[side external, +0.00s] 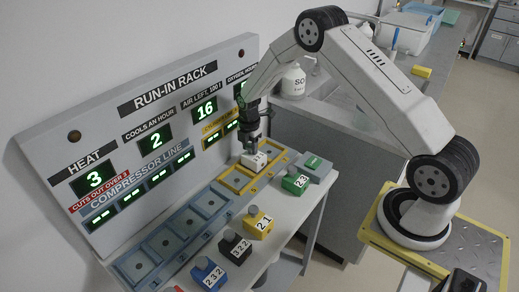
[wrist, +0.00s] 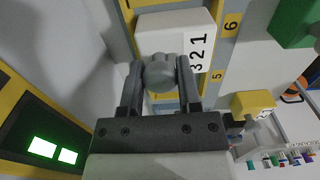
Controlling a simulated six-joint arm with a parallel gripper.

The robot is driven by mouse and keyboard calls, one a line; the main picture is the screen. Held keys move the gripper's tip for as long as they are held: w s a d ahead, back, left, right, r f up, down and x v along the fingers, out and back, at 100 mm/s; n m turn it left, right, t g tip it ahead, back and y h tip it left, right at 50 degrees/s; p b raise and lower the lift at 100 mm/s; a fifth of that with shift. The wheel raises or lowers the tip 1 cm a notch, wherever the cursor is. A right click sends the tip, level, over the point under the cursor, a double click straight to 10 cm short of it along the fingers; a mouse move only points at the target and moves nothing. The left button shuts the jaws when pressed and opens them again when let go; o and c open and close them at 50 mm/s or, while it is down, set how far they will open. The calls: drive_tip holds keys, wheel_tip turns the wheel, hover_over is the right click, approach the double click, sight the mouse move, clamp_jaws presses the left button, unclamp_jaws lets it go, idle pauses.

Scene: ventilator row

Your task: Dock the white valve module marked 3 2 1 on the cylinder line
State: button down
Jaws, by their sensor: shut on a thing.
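The white valve module marked 3 2 1 (side external: 255,160) is at the yellow-framed bays of the cylinder line (side external: 236,181), below the panel. In the wrist view the white module (wrist: 176,32) shows its black digits along its right edge, beside the printed 5 and 6. My gripper (side external: 252,147) is shut on the module's round grey knob; in the wrist view the two fingers of my gripper (wrist: 160,76) stand either side of it. The module's underside is hidden, so I cannot tell whether it touches the bay.
Green (side external: 296,181), yellow (side external: 259,221), black (side external: 235,246) and blue (side external: 208,272) modules stand along the front of the bench. Grey-blue compressor line bays (side external: 169,241) run to the left, with no module on them. The run-in rack panel (side external: 140,130) rises behind, reading heat 3, cools 2, air 16.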

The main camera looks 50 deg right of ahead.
drive_tip(key=shift+f, duration=0.15)
drive_tip(key=shift+c, duration=1.1)
unclamp_jaws()
drive_tip(key=shift+r, duration=3.9)
drive_tip(key=shift+r, duration=0.1)
